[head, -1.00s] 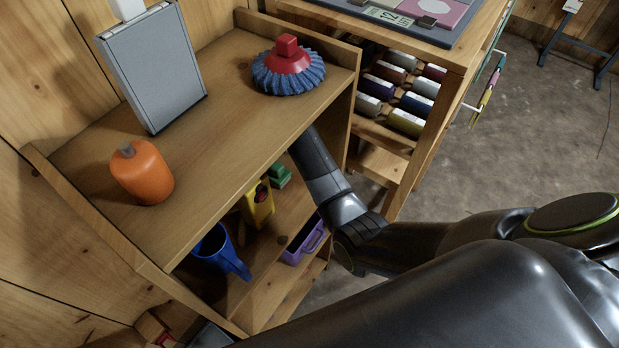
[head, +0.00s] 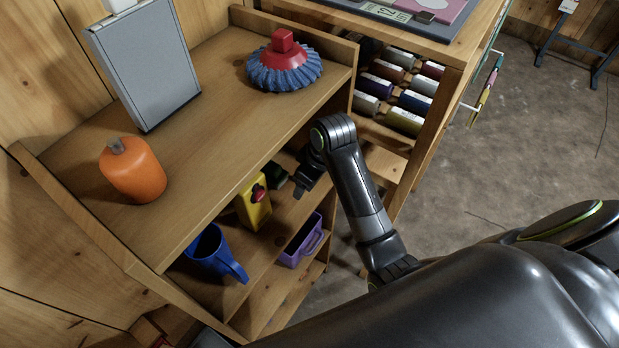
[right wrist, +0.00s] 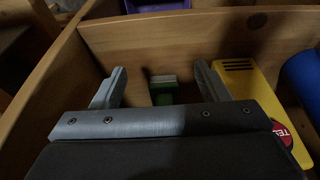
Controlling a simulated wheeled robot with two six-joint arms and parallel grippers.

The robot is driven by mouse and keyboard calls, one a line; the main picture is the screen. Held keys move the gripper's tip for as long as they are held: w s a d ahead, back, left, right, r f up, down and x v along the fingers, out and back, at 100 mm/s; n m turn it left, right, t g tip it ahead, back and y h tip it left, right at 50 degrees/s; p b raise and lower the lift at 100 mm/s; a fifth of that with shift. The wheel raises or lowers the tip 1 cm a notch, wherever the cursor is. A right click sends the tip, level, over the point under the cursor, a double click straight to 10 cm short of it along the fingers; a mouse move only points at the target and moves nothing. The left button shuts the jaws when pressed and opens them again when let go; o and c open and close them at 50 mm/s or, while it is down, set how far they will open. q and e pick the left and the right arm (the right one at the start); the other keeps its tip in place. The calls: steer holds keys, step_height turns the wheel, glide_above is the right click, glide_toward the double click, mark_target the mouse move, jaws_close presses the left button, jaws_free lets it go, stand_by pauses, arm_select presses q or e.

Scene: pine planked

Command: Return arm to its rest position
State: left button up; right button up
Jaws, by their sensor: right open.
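My right arm reaches in from the right in the head view. Its right gripper (head: 304,188) is in front of the open lower part of the wooden shelf unit (head: 215,110), by the middle shelf. In the right wrist view the gripper (right wrist: 160,72) shows two spread fingers with nothing held between them. A small green object (right wrist: 163,94) lies on the shelf beyond the jaws, apart from them. My left gripper is out of view.
Floor is clear at right.

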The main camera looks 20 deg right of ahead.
stand_by(0.4)
steer(key=s+d+f+m+t+h, duration=0.15)
steer(key=s+d+m, duration=0.35)
steer(key=s, duration=0.8)
steer(key=s+d+f+m+h, duration=0.1)
steer(key=s+d+m+h, duration=0.1)
steer(key=s+d, duration=0.75)
steer(key=s+f+g+b, duration=0.1)
steer(key=s+f, duration=0.1)
steer(key=f, duration=1.2)
steer(key=s+f+g+b, duration=0.1)
steer(key=s+f, duration=0.1)
steer(key=f, duration=1.1)
steer(key=s+a+f+b, duration=0.1)
steer(key=s+a+f, duration=0.1)
steer(key=s+f, duration=1.2)
step_height(320, 180, down, 2)
steer(key=shift+s+f+g+y, duration=0.15)
steer(key=shift+f+g+y, duration=0.05)
steer(key=shift+g+y, duration=0.2)
